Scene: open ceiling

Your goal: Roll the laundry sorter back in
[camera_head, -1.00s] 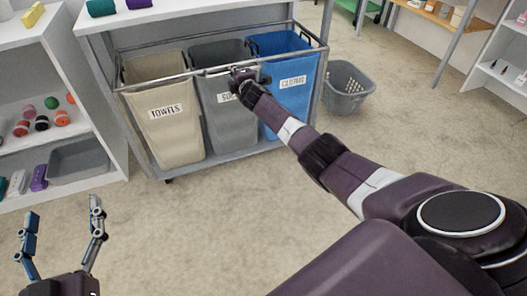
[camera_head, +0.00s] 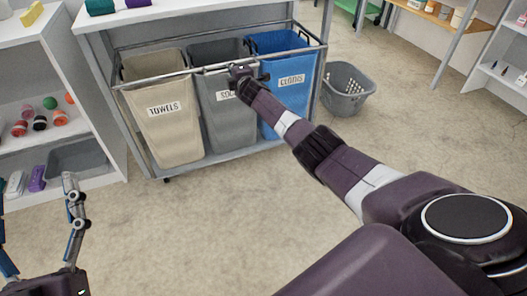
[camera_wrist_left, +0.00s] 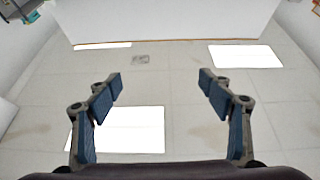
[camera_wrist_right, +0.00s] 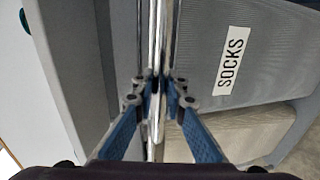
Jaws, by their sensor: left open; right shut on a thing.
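My right gripper (camera_head: 240,72) is at the front top rail (camera_head: 185,73), before the grey bag. In the right wrist view my right gripper (camera_wrist_right: 156,88) is shut on this rail, beside the SOCKS label (camera_wrist_right: 230,66). My left gripper (camera_head: 36,225) is open and empty at the lower left; its spread fingers show in the left wrist view (camera_wrist_left: 160,85).
A grey laundry basket (camera_head: 346,88) stands on the floor just right of the sorter. A white shelf (camera_head: 60,125) with rolled items and a grey bin stands close at left. The floor in front (camera_head: 230,215) is clear.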

